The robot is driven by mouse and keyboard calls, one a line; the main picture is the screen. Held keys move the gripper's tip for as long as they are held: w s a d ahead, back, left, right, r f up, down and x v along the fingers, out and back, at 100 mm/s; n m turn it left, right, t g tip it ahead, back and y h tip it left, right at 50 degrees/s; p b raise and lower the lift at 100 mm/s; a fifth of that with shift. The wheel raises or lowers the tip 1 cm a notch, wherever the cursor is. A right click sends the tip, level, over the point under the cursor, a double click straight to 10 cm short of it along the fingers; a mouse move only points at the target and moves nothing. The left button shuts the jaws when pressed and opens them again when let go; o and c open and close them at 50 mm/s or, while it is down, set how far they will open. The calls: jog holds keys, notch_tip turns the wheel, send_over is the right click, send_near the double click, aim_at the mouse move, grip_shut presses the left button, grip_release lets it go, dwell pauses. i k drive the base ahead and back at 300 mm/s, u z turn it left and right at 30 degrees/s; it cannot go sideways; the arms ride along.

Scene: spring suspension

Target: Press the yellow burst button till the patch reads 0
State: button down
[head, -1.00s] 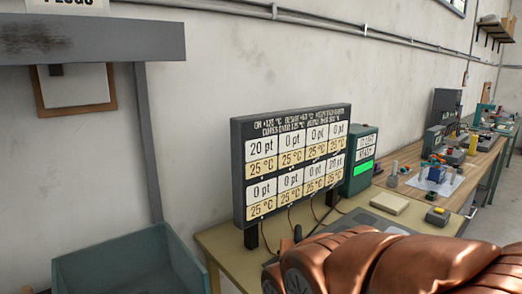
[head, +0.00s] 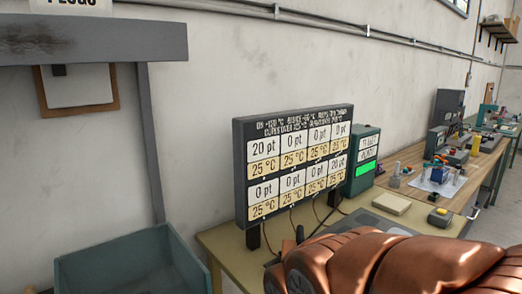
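A small dark box with a yellow button (head: 440,215) on top sits at the right of the near table, close to its edge. The dark display board (head: 294,165) stands on the table and shows two rows of readings. The upper row starts with 20 pt at the left, and the lower row ends with 20 pt at the right. The other point readings show 0 pt, and every temperature shows 25 °C. Which cell is the patch, I cannot tell. My gripper is not recognisable in view.
A green instrument (head: 364,160) with a lit green panel stands beside the board. A beige pad (head: 391,204) lies left of the button box. A copper-coloured bulky shape hides the table's front. A teal bin (head: 125,268) is at lower left; a cluttered bench (head: 480,170) is at right.

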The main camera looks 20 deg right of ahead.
aim_at(442, 211)
jog(key=z, duration=0.55)
jog(key=k, duration=1.35)
jog(key=z, duration=1)
jog(key=i, duration=0.55)
jog(key=z, duration=0.95)
jog(key=i, duration=0.9)
jog(key=u, duration=0.5)
jog(key=i, duration=0.75)
jog(key=u, duration=1.15)
jog(key=i, duration=0.25)
jog(key=u, duration=0.25)
